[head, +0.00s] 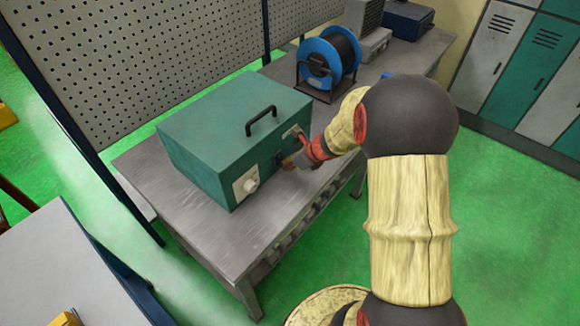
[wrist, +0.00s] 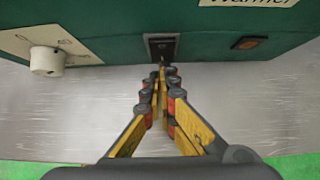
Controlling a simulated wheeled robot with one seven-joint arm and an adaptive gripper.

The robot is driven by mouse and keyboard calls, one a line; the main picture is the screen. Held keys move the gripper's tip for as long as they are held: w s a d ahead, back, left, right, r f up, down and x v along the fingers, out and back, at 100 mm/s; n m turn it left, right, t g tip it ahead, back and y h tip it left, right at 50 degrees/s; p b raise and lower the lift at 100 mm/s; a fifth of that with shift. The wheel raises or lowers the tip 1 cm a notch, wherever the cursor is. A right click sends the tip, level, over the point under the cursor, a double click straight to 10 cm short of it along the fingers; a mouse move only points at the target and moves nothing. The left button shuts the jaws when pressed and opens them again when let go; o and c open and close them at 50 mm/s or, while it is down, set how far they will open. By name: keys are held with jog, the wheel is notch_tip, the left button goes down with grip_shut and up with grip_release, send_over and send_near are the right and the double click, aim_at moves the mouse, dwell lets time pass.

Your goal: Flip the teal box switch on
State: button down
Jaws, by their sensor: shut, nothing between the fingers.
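The teal box (head: 229,128) stands on the grey metal bench, with a black handle on its lid. In the wrist view its front face (wrist: 115,32) fills the top. A dark rocker switch (wrist: 162,46) in a black frame sits low at the middle of that face. My gripper (wrist: 162,69) is shut and empty, its fingertips right at the switch's lower part; I cannot tell whether they touch it. In the head view my gripper (head: 287,162) is at the box's front, and the switch is largely hidden there.
A white dial (wrist: 46,61) is left of the switch, and an amber lamp (wrist: 246,43) is to its right. The bench (head: 262,223) is bare in front of the box. A blue cable reel (head: 327,62) stands behind it. A pegboard (head: 130,45) borders the left.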

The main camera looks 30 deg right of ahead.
jog(key=b, duration=0.3)
jog(key=shift+w+a+f+t, duration=0.1)
jog(key=shift+w+f+t, duration=0.1)
jog(key=shift+f+t, duration=0.15)
jog(key=shift+w+f+b, duration=0.1)
jog(key=shift+f+b, duration=0.1)
jog(key=shift+b, duration=1)
jog(key=shift+t+b, duration=0.25)
jog(key=shift+b, duration=0.25)
jog(key=t+b, duration=0.1)
jog(key=b, duration=0.1)
jog(key=shift+y+b, duration=0.4)
jog(key=shift+w+a+r, duration=0.1)
jog(key=shift+w+r, duration=0.05)
